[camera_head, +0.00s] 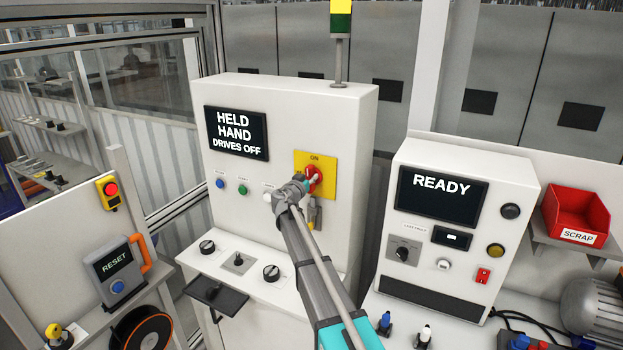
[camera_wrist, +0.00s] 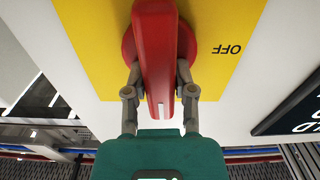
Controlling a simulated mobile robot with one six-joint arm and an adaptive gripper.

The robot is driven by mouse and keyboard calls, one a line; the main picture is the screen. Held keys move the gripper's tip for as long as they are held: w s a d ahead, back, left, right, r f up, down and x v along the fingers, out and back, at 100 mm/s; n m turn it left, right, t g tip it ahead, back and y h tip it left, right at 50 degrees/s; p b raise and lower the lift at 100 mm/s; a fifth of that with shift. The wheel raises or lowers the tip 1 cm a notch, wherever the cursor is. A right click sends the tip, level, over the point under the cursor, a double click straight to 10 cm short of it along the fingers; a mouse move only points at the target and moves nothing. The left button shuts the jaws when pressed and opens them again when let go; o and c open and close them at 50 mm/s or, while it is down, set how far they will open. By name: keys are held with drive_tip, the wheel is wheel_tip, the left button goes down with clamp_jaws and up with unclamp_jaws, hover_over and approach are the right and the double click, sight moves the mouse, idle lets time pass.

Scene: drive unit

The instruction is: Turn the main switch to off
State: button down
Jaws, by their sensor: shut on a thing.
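The main switch has a red handle (camera_head: 315,178) on a yellow plate (camera_head: 328,165) marked ON at the top, on the white cabinet front. In the wrist view the red handle (camera_wrist: 156,45) stands upright in the picture, with a white mark at its lower end. The word OFF (camera_wrist: 229,49) shows upside down on the yellow plate to the right, and the mark does not point at it. My gripper (camera_head: 305,184) is at the handle; in the wrist view its fingers (camera_wrist: 158,80) are shut on the handle from both sides. The gripper hides part of the plate.
The cabinet screen (camera_head: 236,133) reads HELD HAND DRIVES OFF. A padlock-like part (camera_head: 316,214) hangs below the switch, close to my arm. Buttons (camera_head: 243,190) sit to the left. A test box (camera_head: 455,225) reading READY stands to the right, and a red scrap bin (camera_head: 576,215) beyond it.

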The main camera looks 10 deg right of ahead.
drive_tip(key=n, duration=0.4)
drive_tip(key=shift+a+f, duration=0.1)
drive_tip(key=n, duration=0.4)
drive_tip(key=shift+w+a+f+n, duration=0.1)
drive_tip(key=shift+n, duration=0.2)
drive_tip(key=n, duration=0.4)
drive_tip(key=shift+a+f+n+b, duration=0.1)
drive_tip(key=shift+f+n+b, duration=0.1)
drive_tip(key=shift+n+b, duration=0.15)
drive_tip(key=n, duration=0.4)
drive_tip(key=shift+f, duration=0.15)
drive_tip(key=shift+c, duration=2.4)
unclamp_jaws()
drive_tip(key=shift+o, duration=0.2)
drive_tip(key=shift+w, duration=0.1)
